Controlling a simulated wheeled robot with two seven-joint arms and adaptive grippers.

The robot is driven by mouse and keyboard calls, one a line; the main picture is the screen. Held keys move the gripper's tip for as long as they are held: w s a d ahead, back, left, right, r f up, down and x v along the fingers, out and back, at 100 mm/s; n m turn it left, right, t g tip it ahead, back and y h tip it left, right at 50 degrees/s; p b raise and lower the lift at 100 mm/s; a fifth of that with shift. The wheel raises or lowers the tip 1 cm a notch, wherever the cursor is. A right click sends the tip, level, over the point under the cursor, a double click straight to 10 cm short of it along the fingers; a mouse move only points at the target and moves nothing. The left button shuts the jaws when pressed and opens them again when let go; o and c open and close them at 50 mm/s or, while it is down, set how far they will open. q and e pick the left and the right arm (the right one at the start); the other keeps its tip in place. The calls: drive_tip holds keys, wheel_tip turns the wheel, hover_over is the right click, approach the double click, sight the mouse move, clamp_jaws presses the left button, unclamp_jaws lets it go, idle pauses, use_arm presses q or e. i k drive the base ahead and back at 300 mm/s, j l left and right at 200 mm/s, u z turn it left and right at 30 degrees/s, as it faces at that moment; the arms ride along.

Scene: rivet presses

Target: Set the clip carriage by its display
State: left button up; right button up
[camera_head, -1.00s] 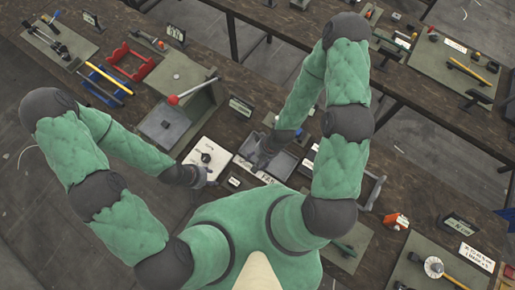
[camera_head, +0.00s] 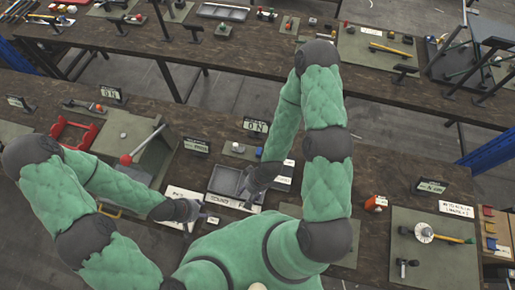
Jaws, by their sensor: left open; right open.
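I cannot single out the clip carriage for sure. Several small black displays stand on the bench: one (camera_head: 256,125) behind my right arm's forearm, one (camera_head: 196,146) behind the grey tray, one (camera_head: 112,95) at the back left and one (camera_head: 431,186) at the right. Their readings are too small to read surely. My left gripper (camera_head: 187,222) is open at the front edge of a white plate (camera_head: 176,190). My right gripper (camera_head: 246,202) is open at the right side of the grey tray (camera_head: 222,180). Nothing shows between the fingers of either.
A press with a red-knobbed lever (camera_head: 126,159) and a red frame (camera_head: 75,134) stand at the left. A second bench (camera_head: 250,45) runs behind.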

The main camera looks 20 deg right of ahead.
sight(236, 148)
drive_tip(key=z, duration=0.5)
drive_tip(key=j+z, duration=0.4)
drive_tip(key=i+j+z, duration=0.1)
drive_tip(key=j+z, duration=0.75)
drive_tip(key=k+l, duration=0.05)
drive_tip(key=l, duration=0.1)
